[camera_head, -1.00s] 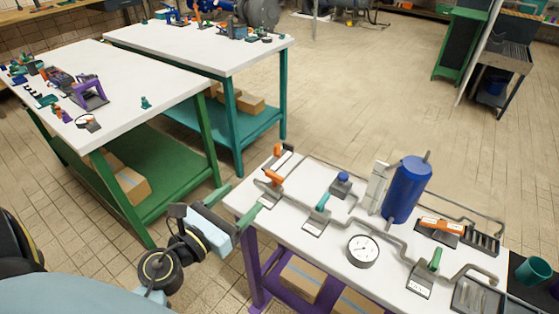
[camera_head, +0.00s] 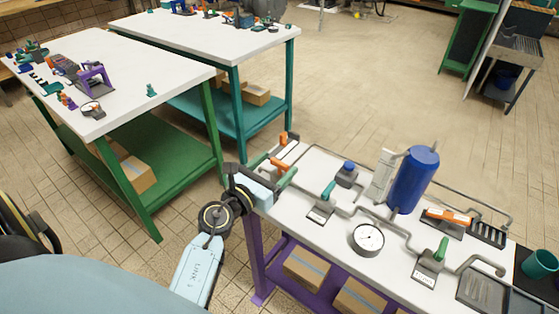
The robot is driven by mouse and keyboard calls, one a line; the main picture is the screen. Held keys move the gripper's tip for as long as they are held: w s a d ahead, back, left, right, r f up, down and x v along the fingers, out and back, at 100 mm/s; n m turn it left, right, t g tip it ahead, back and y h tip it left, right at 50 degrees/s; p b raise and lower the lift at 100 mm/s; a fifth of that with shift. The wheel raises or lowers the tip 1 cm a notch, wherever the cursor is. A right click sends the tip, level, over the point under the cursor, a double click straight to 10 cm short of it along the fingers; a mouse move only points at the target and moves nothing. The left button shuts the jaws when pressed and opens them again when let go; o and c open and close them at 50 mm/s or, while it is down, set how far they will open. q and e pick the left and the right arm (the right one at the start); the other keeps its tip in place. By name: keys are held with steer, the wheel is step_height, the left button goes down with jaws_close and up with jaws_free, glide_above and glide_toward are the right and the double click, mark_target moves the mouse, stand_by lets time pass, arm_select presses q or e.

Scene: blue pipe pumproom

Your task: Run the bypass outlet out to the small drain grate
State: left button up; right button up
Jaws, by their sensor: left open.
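On the white bench with purple legs, a lever with an orange handle (camera_head: 279,164) stands on the grey pipework at the left end. My left gripper (camera_head: 273,168) is open, its green fingers on either side of this handle; I cannot tell if they touch it. Another orange-handled lever (camera_head: 288,140) is just behind. A teal-handled valve (camera_head: 326,192) and a green-handled valve (camera_head: 441,249) sit further along the pipe. At the right end are a dark slotted grate (camera_head: 488,234) at the back and a larger grate (camera_head: 480,292) in front, with pipe ends near them. My right gripper is out of view.
A blue tank (camera_head: 413,180), a round gauge (camera_head: 367,239), a blue-topped fitting (camera_head: 347,173) and an orange-handled block (camera_head: 447,219) stand on the bench. A teal cup (camera_head: 539,264) is at far right. Green (camera_head: 147,171) and teal (camera_head: 232,118) benches stand at left.

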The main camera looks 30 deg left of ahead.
arm_select(q)
steer(key=shift+w, duration=1.05)
steer(key=c, duration=1)
